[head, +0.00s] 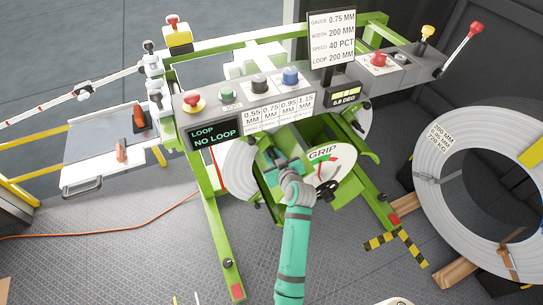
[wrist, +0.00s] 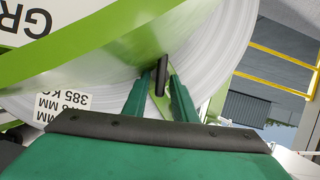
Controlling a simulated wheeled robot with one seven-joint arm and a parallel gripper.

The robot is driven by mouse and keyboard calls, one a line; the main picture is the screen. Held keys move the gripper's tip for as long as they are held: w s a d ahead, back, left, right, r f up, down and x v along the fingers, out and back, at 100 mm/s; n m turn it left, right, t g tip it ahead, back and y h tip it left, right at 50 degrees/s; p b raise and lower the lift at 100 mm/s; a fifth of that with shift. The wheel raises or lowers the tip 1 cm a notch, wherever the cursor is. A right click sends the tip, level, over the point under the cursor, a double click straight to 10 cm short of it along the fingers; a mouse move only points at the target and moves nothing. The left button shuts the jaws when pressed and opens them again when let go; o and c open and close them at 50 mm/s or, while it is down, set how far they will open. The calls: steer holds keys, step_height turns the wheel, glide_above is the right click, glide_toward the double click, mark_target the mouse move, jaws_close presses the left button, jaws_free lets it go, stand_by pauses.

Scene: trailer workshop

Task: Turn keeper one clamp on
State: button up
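A green decoiler with a coil of pale strip (head: 240,170) and a white dial marked GRIP (head: 345,160) stands ahead of me. My gripper (head: 271,168) is at the coil's face, left of the dial. In the wrist view my gripper (wrist: 160,82) has its two green fingers apart, one on each side of a short black peg (wrist: 162,68). The peg stands at the edge of a green arm (wrist: 110,48) that crosses the coil (wrist: 215,40). A narrow gap shows beside the peg. I cannot tell whether this peg is keeper one's clamp; no number shows on it.
A control panel (head: 228,106) above has buttons and a display (head: 215,134) reading LOOP NO LOOP. A sign (head: 332,38) gives gauge and width. A large spare coil (head: 437,195) lies at right. An orange cable (head: 90,235) crosses the floor at left.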

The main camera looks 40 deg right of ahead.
steer(key=shift+s+d, duration=0.25)
steer(key=shift+d, duration=0.05)
steer(key=shift+a, duration=0.1)
steer(key=shift+a+f, duration=0.1)
steer(key=shift+a, duration=0.1)
stand_by(0.3)
